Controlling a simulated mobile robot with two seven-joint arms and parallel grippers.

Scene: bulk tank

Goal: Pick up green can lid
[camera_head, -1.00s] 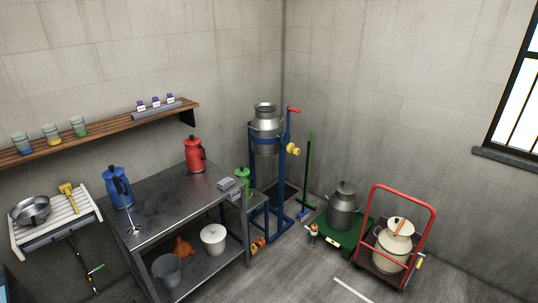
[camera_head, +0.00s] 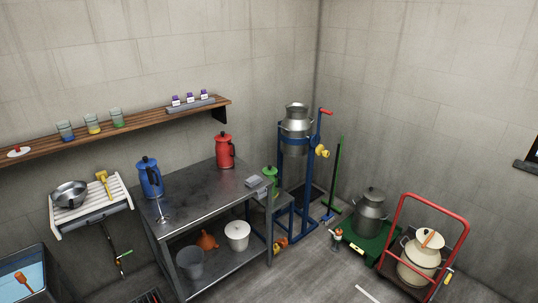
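A red can (camera_head: 225,151) and a blue can (camera_head: 150,178) stand on the metal table, each with a dark handle and a lid on. A grey milk can (camera_head: 369,213) with its lid on stands on a green platform (camera_head: 349,239). Neither of my grippers is in view.
The metal table (camera_head: 188,194) has buckets on its lower shelf. A blue stand (camera_head: 282,222) holds a steel can in the corner. A red trolley (camera_head: 467,230) carries a cream can at right. A water basin (camera_head: 18,270) is at lower left. Bare floor (camera_head: 320,275) lies in front.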

